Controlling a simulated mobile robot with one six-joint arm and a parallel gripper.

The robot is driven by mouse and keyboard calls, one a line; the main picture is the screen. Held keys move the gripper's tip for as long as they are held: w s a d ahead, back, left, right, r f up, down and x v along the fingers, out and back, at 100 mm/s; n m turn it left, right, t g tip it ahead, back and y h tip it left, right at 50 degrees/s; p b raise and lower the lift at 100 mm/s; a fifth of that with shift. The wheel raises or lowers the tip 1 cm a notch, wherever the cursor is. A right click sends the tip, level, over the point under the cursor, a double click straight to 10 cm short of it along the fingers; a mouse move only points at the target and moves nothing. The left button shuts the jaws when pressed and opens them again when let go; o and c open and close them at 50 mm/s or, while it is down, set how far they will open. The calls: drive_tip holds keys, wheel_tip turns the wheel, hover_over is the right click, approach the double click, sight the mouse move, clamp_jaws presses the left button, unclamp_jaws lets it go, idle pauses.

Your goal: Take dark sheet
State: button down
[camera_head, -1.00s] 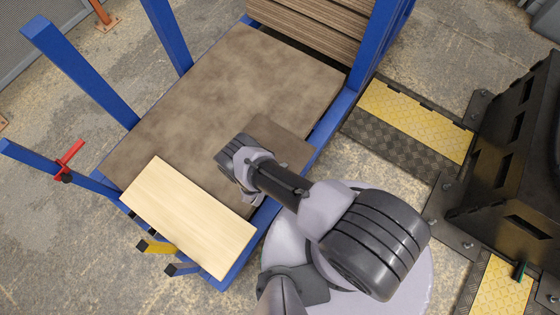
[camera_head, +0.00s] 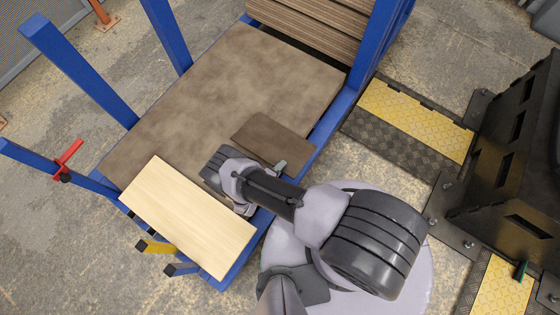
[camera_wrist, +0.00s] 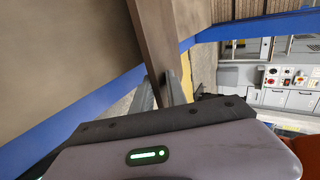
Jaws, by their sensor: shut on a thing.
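The dark sheet (camera_head: 272,137) is a small brown board at the right edge of the larger brown board stack in the head view. In the wrist view the sheet (camera_wrist: 155,35) runs up from between my fingers. My gripper (camera_head: 280,167) is at its near edge. In the wrist view my gripper (camera_wrist: 160,92) is shut on the sheet's edge. I cannot tell whether the sheet is clear of the stack.
A pale wooden board (camera_head: 188,217) lies at the near left end of the blue rack (camera_head: 347,103). The large brown board (camera_head: 230,75) covers most of the rack. Blue posts (camera_head: 80,75) stand at the left. A black machine (camera_head: 520,160) stands at the right.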

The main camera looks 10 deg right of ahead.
drive_tip(key=shift+r, duration=0.25)
